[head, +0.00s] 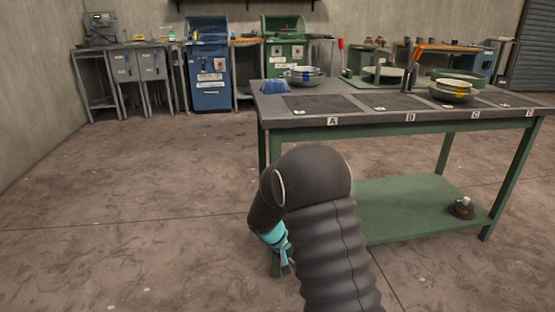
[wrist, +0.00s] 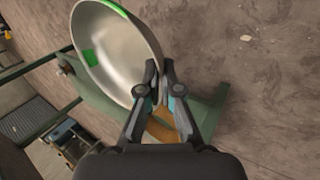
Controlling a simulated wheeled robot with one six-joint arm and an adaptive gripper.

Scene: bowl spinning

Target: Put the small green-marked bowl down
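The green-marked bowl (wrist: 112,50) is silver metal with green patches on its rim and wall. It shows in the wrist view, tilted steeply, its hollow side facing the camera. My gripper (wrist: 152,80) has its fingertips close together at the bowl's right rim and appears to pinch it; the bowl hangs in it, clear of the table. In the head view my gripper (head: 284,264) is low in front of the table's left end, mostly behind my arm. The bowl is hidden there.
The grey worktable (head: 285,118) has dark pads labelled A to D. Pad A (head: 322,104) is bare. Stacked bowls (head: 303,76) stand behind it; yellow-marked bowls (head: 452,92) sit at the right. A green lower shelf (head: 400,205) holds a small dark object (head: 463,208). Left floor is clear.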

